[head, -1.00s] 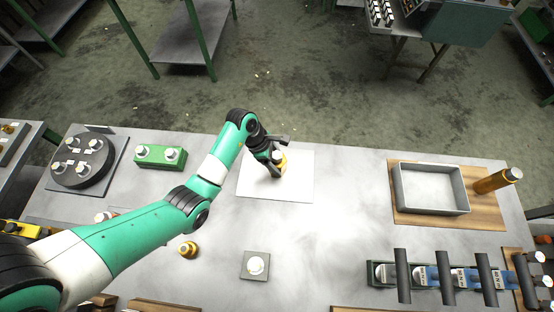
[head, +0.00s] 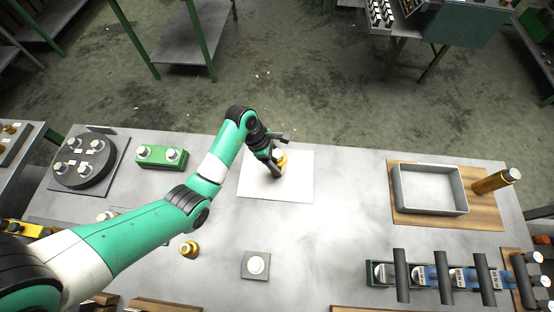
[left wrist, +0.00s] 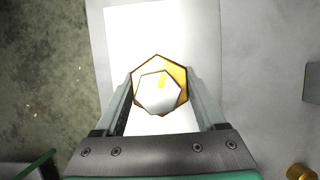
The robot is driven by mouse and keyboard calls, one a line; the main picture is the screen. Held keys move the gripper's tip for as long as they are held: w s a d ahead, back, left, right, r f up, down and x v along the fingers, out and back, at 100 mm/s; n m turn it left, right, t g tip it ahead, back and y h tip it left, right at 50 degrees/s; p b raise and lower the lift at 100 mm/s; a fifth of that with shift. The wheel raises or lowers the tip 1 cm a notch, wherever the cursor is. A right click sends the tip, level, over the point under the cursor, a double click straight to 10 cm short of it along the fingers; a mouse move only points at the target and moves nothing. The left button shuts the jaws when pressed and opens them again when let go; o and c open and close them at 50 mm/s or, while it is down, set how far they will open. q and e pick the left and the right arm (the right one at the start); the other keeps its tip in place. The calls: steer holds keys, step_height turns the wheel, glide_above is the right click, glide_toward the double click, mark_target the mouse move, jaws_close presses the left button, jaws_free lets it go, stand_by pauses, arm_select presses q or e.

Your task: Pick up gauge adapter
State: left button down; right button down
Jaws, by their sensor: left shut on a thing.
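A brass-coloured hexagonal piece with a pale hexagonal top, which looks like the gauge adapter (head: 282,160), is at the white sheet (head: 298,185) in the middle of the table. My left gripper (head: 275,163) is shut on it, coming from above. In the left wrist view the adapter (left wrist: 160,85) sits between the two fingers (left wrist: 160,100), with its hexagonal top facing the camera. The fingers partly hide it in the head view, and I cannot tell whether it touches the sheet. My right gripper is not in view.
A green block (head: 161,157) and a round black fixture (head: 84,161) stand left. A grey tray (head: 430,188) lies right. The table's centre right is clear.

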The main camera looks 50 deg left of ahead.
arm_select(q)
steer(key=s+a+r+p, duration=0.8)
steer(key=s+a+r, duration=0.1)
steer(key=s+r, duration=0.1)
steer(key=shift+a+r, duration=0.4)
steer(key=shift+r, duration=0.3)
